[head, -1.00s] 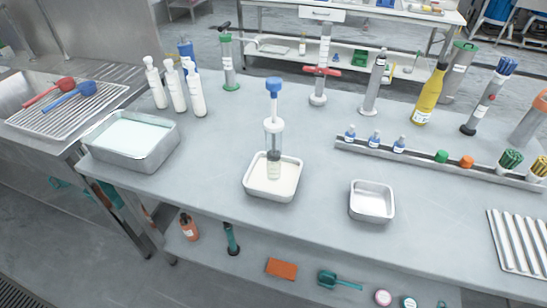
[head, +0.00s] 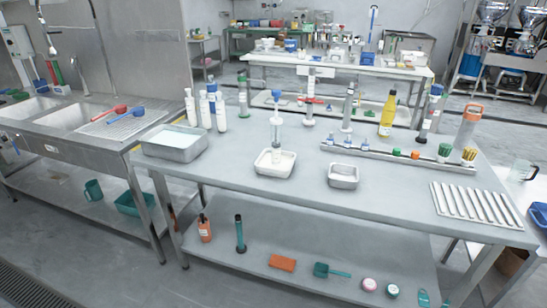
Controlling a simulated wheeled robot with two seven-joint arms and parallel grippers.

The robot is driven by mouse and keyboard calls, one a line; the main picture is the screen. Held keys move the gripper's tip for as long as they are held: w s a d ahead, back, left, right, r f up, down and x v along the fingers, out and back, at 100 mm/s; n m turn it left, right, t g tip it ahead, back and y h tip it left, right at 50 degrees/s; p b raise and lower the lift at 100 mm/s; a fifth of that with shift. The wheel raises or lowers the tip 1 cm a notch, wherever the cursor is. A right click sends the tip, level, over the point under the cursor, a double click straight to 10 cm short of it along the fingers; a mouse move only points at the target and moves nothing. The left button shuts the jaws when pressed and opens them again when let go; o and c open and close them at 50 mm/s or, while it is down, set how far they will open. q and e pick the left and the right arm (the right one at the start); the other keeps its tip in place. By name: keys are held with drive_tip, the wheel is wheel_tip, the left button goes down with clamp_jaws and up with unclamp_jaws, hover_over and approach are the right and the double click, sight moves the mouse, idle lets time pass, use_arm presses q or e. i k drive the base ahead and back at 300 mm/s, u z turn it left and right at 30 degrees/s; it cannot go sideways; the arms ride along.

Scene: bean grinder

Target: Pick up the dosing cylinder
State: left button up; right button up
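A clear cylinder (head: 277,136) with a blue knob on a thin stem, a white collar and a dark band stands upright in a shallow white tray (head: 261,170) near the middle of the table. It looks like the dosing cylinder. Its lower end is inside the tray, and pale material lies around it. Other tall cylinders stand farther back, including one with a green base (head: 243,95) and one with a red crosspiece (head: 309,100). Neither of my grippers shows in the head view.
White bottles (head: 205,110) and a metal pan (head: 174,155) of pale liquid stand left of the tray. An empty metal pan (head: 343,183) is to its right. The front table surface (head: 225,187) is clear.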

sight(276, 125)
drive_tip(key=u, duration=0.5)
drive_tip(key=i, duration=0.8)
drive_tip(key=u, duration=0.4)
